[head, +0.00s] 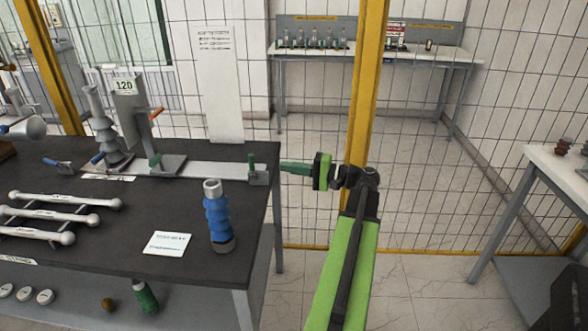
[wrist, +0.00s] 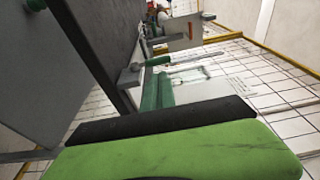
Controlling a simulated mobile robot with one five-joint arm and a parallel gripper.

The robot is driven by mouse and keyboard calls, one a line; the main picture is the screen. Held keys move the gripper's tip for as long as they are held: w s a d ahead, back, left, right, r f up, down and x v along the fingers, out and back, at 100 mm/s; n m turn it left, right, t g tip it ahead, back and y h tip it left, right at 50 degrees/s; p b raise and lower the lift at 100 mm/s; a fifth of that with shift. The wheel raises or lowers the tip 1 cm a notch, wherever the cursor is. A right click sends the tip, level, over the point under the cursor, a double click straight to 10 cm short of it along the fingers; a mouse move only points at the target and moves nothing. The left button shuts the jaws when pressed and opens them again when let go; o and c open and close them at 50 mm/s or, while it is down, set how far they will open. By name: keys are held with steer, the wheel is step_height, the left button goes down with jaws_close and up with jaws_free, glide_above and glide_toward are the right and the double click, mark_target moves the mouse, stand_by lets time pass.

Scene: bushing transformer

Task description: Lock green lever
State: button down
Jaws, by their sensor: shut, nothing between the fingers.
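A green lever (head: 251,161) stands upright on a small grey metal block (head: 258,178) at the right end of a flat rail, by the table's right edge. A second green handle (head: 155,160) sits farther left on the same fixture. My gripper (head: 283,168) is shut and empty, just right of the right-hand lever, pointing left at it with a small gap. In the wrist view the dark green fingers (wrist: 151,92) are closed together, and the green lever (wrist: 158,60) shows just beyond them beside the grey block (wrist: 130,76). Contact cannot be told.
A blue bushing (head: 218,218) stands on the dark table (head: 190,210) in front of the rail, with a white card (head: 167,243) beside it. A grey bushing (head: 101,125) and a plate marked 120 (head: 126,88) rise at the back left. Mesh fence and a yellow post (head: 365,90) stand behind my arm.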

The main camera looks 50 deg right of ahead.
mark_target(252, 167)
steer(key=x, duration=0.8)
steer(key=shift+w, duration=0.2)
steer(key=shift+a, duration=0.15)
